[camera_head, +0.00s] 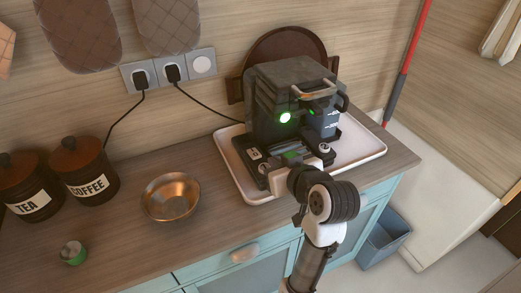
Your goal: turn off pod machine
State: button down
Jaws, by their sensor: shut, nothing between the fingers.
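The pod machine (280,100) is a dark grey boxy appliance with a metal handle on top. It stands on a white tray (371,153) on the wooden counter.
A copper bowl (171,197), a small green-sided cup (72,253) and two dark canisters, TEA (25,187) and COFFEE (85,171), stand on the left. Cords run from the wall sockets (168,72). A round brown board (285,45) leans behind the machine.

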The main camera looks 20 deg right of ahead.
aim_at(254, 154)
jog(key=p+x, duration=0.2)
jog(key=x, duration=0.8)
